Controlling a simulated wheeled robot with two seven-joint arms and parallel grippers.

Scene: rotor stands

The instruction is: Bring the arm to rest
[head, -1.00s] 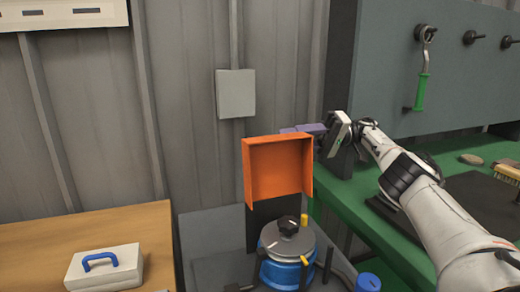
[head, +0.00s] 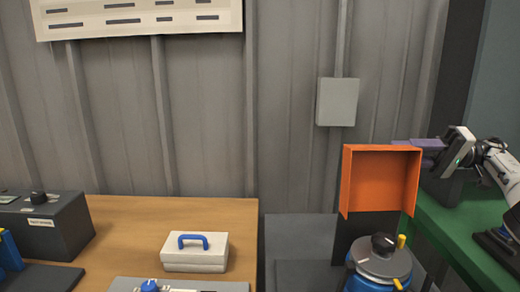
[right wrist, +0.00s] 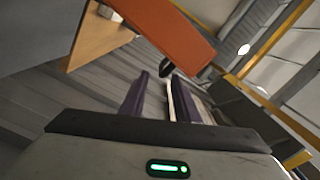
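My right gripper (head: 418,143) is at the right of the head view, behind the top right corner of an orange open-fronted box (head: 380,182). Its purple fingers stand apart in the right wrist view (right wrist: 155,100), with a gap and no object seen between them. The orange box also shows beyond the fingertips there (right wrist: 165,30). My right arm comes in from the right edge above the green bench. My left arm and gripper are not in view.
A blue canister with a grey lid (head: 382,262) stands below the orange box. The green bench (head: 455,225) is at right. A wooden table (head: 130,220) at left bears a white case with a blue handle (head: 195,257) and a dark box (head: 45,225). A grey wall box (head: 337,102) hangs behind.

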